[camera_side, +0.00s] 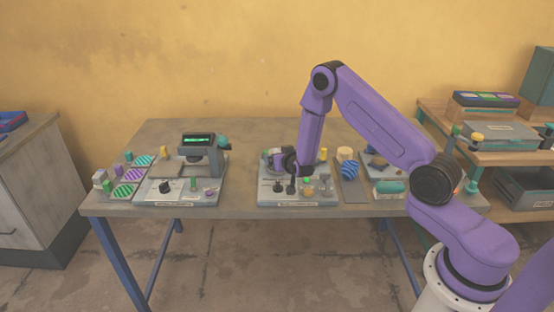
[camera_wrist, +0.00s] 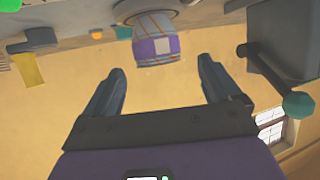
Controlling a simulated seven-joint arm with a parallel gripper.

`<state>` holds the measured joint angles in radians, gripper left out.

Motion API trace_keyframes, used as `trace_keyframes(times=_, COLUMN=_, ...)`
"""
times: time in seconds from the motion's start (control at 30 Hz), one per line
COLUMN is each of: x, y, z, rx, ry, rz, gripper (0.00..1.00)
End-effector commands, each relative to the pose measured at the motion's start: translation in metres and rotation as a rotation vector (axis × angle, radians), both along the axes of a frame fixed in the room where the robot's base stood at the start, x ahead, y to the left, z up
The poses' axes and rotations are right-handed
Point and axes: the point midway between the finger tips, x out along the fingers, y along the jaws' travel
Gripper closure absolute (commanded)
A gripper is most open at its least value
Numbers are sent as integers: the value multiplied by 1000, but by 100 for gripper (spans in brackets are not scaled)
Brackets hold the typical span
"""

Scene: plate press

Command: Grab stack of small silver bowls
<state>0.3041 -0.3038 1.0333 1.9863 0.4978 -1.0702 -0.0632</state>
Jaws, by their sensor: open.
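In the wrist view my gripper (camera_wrist: 161,64) is open, its two dark fingers wide apart with nothing held between them. A striped object with purple, white and orange faces (camera_wrist: 155,46) shows beyond the fingertips, apart from them. In the side view my dark gripper end (camera_side: 289,168) hangs low over the middle station (camera_side: 285,200) on the table, and its fingers are too small to make out. Small knobs and rounded pieces sit close to it there. I cannot tell a stack of small silver bowls in either view; it may be hidden or too small.
A grey press-like device with a green display (camera_side: 198,139) stands at left on the table (camera_side: 240,207). Striped discs (camera_side: 122,190) lie left of it. A teal rounded piece (camera_side: 390,187) sits right of the middle station. Wooden shelves (camera_side: 500,158) stand at right.

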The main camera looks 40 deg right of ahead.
Motion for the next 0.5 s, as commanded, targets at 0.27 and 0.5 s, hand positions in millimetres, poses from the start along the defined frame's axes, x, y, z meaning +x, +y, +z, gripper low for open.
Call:
trace_keyframes(times=0.27, x=21, y=-14, z=-12, rx=1, ry=0, rz=-3, gripper=10)
trace_keyframes(times=0.5, x=38, y=-23, z=-20, rx=0, ry=0, rz=-1, gripper=10)
